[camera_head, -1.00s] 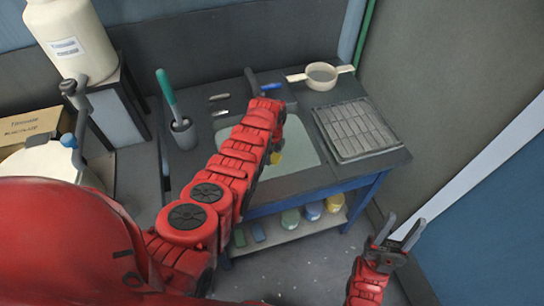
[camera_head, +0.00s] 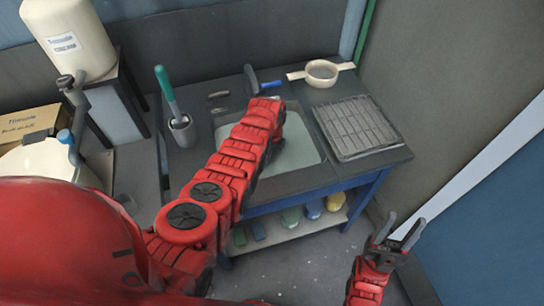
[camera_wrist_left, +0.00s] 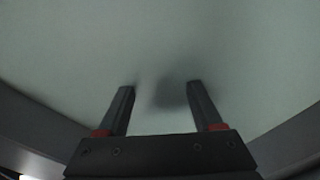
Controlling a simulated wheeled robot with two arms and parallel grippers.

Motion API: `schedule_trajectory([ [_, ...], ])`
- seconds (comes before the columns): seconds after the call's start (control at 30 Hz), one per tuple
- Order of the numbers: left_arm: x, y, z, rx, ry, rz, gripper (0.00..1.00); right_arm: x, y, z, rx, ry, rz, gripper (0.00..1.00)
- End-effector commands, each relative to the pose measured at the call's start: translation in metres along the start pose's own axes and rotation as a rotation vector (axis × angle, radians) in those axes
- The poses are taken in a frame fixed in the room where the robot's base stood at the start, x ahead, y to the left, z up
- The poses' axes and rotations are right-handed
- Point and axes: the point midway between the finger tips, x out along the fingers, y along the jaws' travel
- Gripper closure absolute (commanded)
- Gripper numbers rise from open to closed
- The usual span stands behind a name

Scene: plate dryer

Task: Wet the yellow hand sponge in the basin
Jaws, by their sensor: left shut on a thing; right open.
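The basin (camera_head: 303,150) is set into the dark counter and holds pale, cloudy water. My left arm reaches over it, and its gripper is hidden behind the arm in the head view. In the left wrist view the left gripper (camera_wrist_left: 160,88) points down into the basin, its fingers spaced apart around the held sponge and cut off at the pale surface. The yellow sponge itself is hidden in both views; only a dark blurred patch shows between the fingers. My right gripper (camera_head: 404,230) is open and empty, right of the counter.
On the counter stand a drying rack (camera_head: 356,128), a white strainer (camera_head: 321,73) and a grey cup (camera_head: 182,130) with a green-handled brush. The tap (camera_head: 252,80) is behind the basin. Several coloured items, including a yellow one (camera_head: 335,201), sit on the lower shelf. The floor in front is clear.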

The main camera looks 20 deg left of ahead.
Motion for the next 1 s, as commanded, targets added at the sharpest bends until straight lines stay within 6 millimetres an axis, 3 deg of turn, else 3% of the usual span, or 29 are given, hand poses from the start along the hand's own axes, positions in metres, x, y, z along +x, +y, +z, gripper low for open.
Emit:
schedule_trajectory([
  [0.27, -0.003, 0.000, 0.000, 0.000, 0.000, 0.000, 0.88, 0.003, 0.000, 0.000, 0.000, 0.000, 0.000, 0.50],
  [1.0, -0.085, -0.001, 0.001, 0.000, -0.001, -0.003, 0.88, 0.065, 0.003, -0.011, 0.000, 0.000, 0.000, 0.50],
])
